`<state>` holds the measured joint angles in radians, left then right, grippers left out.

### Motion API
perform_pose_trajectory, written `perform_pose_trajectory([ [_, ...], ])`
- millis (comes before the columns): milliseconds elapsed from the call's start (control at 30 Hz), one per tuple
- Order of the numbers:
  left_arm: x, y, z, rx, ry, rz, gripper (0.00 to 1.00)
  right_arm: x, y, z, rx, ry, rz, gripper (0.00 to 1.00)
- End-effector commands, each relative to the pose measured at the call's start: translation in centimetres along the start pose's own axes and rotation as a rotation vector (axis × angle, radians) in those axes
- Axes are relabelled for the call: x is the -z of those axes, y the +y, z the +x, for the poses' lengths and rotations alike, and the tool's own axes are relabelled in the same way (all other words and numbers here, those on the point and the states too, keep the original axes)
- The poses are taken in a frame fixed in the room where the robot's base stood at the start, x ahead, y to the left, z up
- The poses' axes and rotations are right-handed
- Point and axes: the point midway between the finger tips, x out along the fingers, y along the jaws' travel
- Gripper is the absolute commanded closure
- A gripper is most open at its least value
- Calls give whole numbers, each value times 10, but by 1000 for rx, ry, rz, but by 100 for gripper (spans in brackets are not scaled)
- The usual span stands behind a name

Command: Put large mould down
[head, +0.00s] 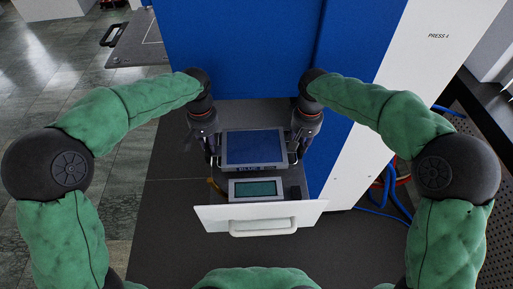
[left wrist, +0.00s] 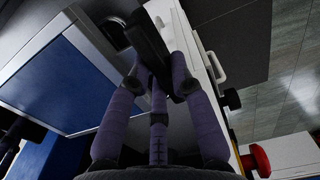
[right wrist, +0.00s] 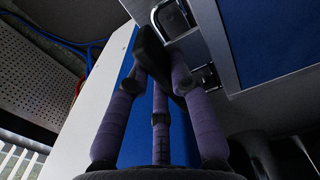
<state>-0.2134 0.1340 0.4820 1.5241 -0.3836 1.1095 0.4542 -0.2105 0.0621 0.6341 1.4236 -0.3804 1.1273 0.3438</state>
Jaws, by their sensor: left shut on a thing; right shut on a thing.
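The large mould (head: 254,147) is a flat metal-edged plate with a blue top and a handle on each side, in front of the blue press. It looks about level. My left gripper (head: 212,158) is shut on its left handle, and my right gripper (head: 295,156) is shut on its right handle. The mould's blue face also shows in the left wrist view (left wrist: 55,85) and in the right wrist view (right wrist: 275,40). Its underside is hidden, so I cannot tell whether it touches a surface.
A control panel with a greenish screen (head: 254,188) and a white front with a handle (head: 264,226) stand just nearer than the mould. The blue press (head: 255,50) rises behind. A grey plate with a black handle (head: 140,42) is at the upper left. Blue hoses (head: 388,197) hang at right.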

Motion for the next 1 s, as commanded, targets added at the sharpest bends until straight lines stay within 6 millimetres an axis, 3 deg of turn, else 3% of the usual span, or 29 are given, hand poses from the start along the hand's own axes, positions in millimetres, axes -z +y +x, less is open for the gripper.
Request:
perform_pose_trajectory([
  [467, 1, 0, 15, -1, 6, -1, 100, 1, 0, 15, 1, 6, 1, 100],
  [500, 0, 0, 16, 0, 0, 0, 67, 0, 0, 16, 0, 0, 0, 67],
  [567, 0, 0, 15, 0, 0, 0, 54, 0, 0, 15, 0, 0, 0, 54],
  [1000, 1, 0, 8, 0, 3, 0, 54, 0, 0, 15, 0, 0, 0, 54],
])
